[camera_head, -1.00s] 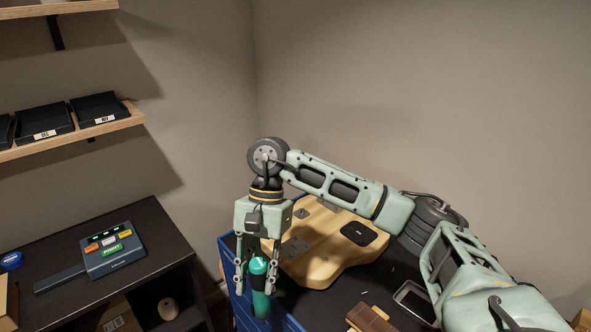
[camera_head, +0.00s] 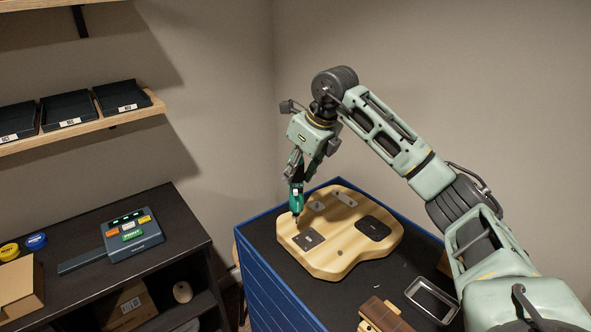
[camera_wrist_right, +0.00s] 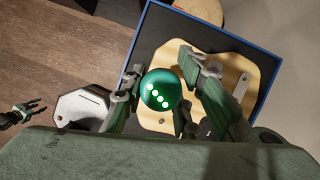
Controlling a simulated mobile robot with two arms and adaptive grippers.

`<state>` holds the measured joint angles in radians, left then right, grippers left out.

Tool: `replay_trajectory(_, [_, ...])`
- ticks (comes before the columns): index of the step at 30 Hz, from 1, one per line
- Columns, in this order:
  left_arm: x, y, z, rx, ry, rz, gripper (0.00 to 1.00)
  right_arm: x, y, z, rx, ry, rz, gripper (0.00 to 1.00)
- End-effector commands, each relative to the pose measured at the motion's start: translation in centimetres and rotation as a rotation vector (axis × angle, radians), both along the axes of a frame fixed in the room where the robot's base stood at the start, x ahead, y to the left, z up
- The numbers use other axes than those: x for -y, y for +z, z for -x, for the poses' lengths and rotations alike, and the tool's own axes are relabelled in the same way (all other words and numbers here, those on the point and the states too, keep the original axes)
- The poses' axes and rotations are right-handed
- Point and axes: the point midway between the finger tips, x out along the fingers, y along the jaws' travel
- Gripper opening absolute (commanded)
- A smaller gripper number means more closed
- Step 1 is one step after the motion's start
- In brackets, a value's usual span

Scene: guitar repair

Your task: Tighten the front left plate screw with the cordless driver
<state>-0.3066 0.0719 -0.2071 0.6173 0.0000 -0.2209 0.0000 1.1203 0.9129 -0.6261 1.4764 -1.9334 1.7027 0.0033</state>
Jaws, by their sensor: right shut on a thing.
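My right gripper (camera_head: 305,160) is shut on the green cordless driver (camera_head: 297,196), which points down, slightly tilted. Its dark tip is at or just above the left corner of the dark front left plate (camera_head: 310,240) on the pale wooden guitar body (camera_head: 340,259). I cannot tell whether it touches. The plate screw under the tip is too small to make out. In the right wrist view, the driver's round green end (camera_wrist_right: 160,88) shows several lit dots between the fingers. My left gripper (camera_wrist_right: 30,110) is small at that view's left edge, its fingers apart and empty.
The body lies on a blue-sided bench with a dark top (camera_head: 285,272). It also bears a dark plate (camera_head: 373,229) and a silver plate (camera_head: 344,200). A metal tray (camera_head: 432,299) and a brown block (camera_head: 384,316) lie near the front. A dark side table (camera_head: 165,215) holds a button console (camera_head: 132,235).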

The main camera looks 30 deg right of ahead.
Motion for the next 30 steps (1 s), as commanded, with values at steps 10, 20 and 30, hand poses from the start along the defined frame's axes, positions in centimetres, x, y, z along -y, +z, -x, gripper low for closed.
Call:
replay_trajectory(10, [-1.0, -2.8, -0.8, 0.011, 0.005, -0.012, 0.4, -0.1, -3.1, 0.0, 0.002, 0.004, 0.0, 0.0])
replay_trajectory(20, [-1.0, -3.8, -0.9, 0.013, 0.006, -0.011, 0.4, -0.1, -4.9, 0.0, 0.001, 0.005, 0.001, 0.0])
replay_trajectory(30, [-0.9, -3.8, -0.9, 0.014, 0.005, -0.01, 0.4, -0.1, -4.9, 0.0, 0.001, 0.005, 0.001, 0.0])
